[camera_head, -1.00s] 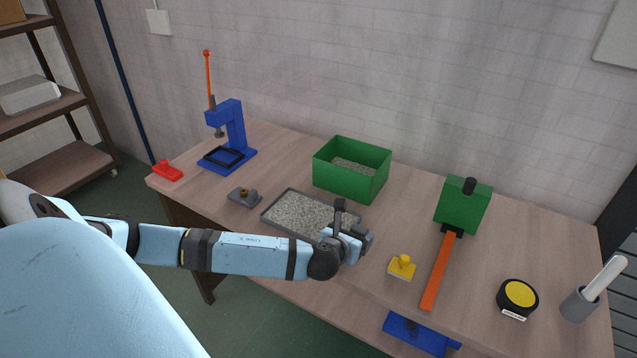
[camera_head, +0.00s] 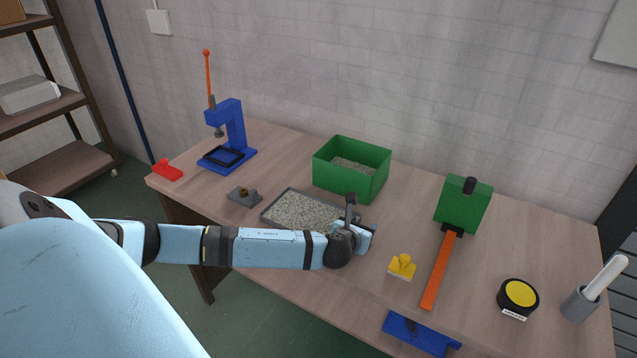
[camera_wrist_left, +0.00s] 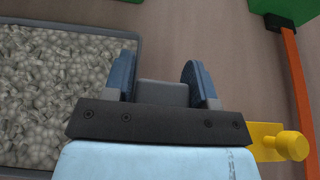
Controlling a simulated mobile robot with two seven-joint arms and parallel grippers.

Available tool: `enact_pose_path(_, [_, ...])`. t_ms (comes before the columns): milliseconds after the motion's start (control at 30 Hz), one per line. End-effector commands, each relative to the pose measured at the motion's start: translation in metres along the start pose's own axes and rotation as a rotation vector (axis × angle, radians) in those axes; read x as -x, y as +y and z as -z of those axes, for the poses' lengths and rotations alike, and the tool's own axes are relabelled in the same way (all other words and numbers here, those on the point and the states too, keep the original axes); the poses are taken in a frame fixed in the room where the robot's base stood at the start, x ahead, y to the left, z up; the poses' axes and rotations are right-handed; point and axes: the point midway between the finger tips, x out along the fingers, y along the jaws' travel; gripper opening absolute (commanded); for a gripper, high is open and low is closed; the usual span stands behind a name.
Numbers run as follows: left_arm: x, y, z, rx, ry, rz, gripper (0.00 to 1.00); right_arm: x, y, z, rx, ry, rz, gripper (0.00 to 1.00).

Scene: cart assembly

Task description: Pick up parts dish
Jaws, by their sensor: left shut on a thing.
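A shallow grey tray (camera_head: 272,209) filled with small pale grey parts lies on the table. It fills the left of the wrist view (camera_wrist_left: 139,25). My left gripper (camera_head: 366,236) is low over the table, just right of the tray's near right corner. In the left wrist view its two blue fingers (camera_wrist_left: 161,75) stand either side of a small plain grey piece (camera_wrist_left: 162,93), and it is shut on that. Most of this piece is hidden, and I cannot tell whether it is the parts dish. The tray's right edge passes behind the left finger. My right gripper is out of view.
A green bin (camera_head: 345,183) stands behind the tray. A yellow knobbed block (camera_head: 402,267) sits close right of my gripper. Beyond it is a green device with an orange lever (camera_head: 438,275).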

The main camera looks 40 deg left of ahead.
Motion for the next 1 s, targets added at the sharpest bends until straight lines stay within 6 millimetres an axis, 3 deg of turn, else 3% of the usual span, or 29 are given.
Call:
enact_pose_path(267, [0.001,0.0,-0.003,0.0,-0.001,0.0,0.25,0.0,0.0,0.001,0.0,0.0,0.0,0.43])
enact_pose_path(467, [0.009,0.0,-0.023,0.0,-0.004,0.001,0.25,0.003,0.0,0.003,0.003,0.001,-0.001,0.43])
enact_pose_path(1000, [0.062,0.0,-0.153,0.001,-0.005,0.001,0.25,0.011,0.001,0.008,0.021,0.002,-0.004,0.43])
